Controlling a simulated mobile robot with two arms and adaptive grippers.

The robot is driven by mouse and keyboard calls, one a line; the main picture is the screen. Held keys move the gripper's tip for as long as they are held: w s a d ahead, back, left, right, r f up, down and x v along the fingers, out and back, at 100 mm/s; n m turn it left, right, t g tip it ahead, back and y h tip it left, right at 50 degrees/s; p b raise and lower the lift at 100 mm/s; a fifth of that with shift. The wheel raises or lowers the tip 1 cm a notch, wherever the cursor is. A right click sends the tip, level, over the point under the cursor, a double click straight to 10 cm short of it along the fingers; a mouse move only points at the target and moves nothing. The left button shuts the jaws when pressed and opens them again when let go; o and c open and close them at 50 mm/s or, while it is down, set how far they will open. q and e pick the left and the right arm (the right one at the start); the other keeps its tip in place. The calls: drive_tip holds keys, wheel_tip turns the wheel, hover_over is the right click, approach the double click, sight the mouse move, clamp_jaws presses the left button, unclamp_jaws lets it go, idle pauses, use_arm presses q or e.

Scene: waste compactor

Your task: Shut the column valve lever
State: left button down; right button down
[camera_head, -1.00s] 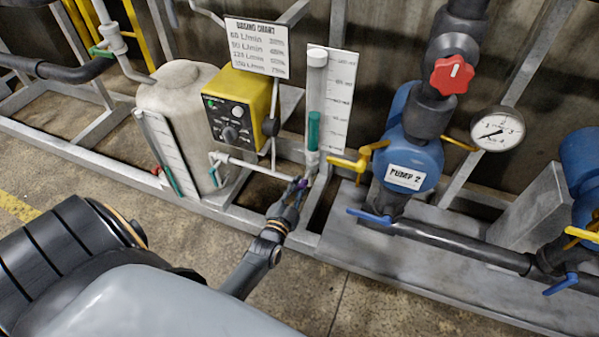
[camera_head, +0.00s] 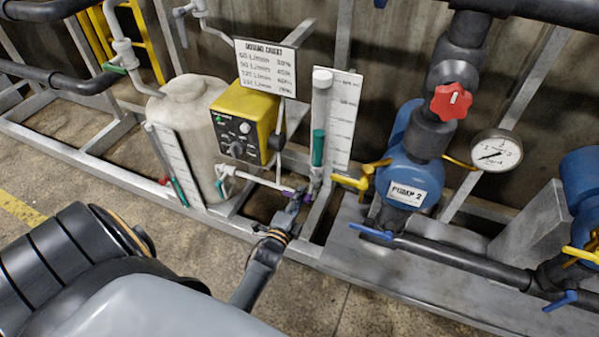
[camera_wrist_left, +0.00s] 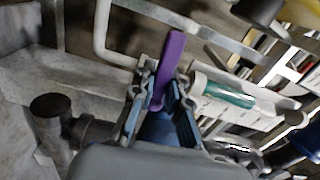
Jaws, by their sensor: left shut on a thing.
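The column valve lever is a purple bar (camera_wrist_left: 170,62), seen in the left wrist view rising from between my left fingers. In the head view, a small piece of the purple lever (camera_head: 289,193) shows at the foot of the clear measuring column (camera_head: 322,100), which holds a green band. My left gripper (camera_head: 297,199) is at that foot, shut on the lever. It also shows in the left wrist view (camera_wrist_left: 162,88), with a finger on each side of the lever. My right gripper is not in view.
A cream tank (camera_head: 187,105) and yellow dosing box (camera_head: 242,125) stand left of the column. A white pipe (camera_head: 255,180) runs to its foot. A yellow lever (camera_head: 352,182) and the blue pump (camera_head: 400,180) are close on the right. Open floor lies in front of the frame.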

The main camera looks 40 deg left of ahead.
use_arm(q)
drive_tip(key=shift+m, duration=0.5)
drive_tip(key=c, duration=1.3)
unclamp_jaws()
drive_tip(key=shift+s, duration=0.15)
drive_tip(key=v, duration=0.7)
drive_tip(key=shift+s+d, duration=0.1)
drive_tip(key=shift+s, duration=0.05)
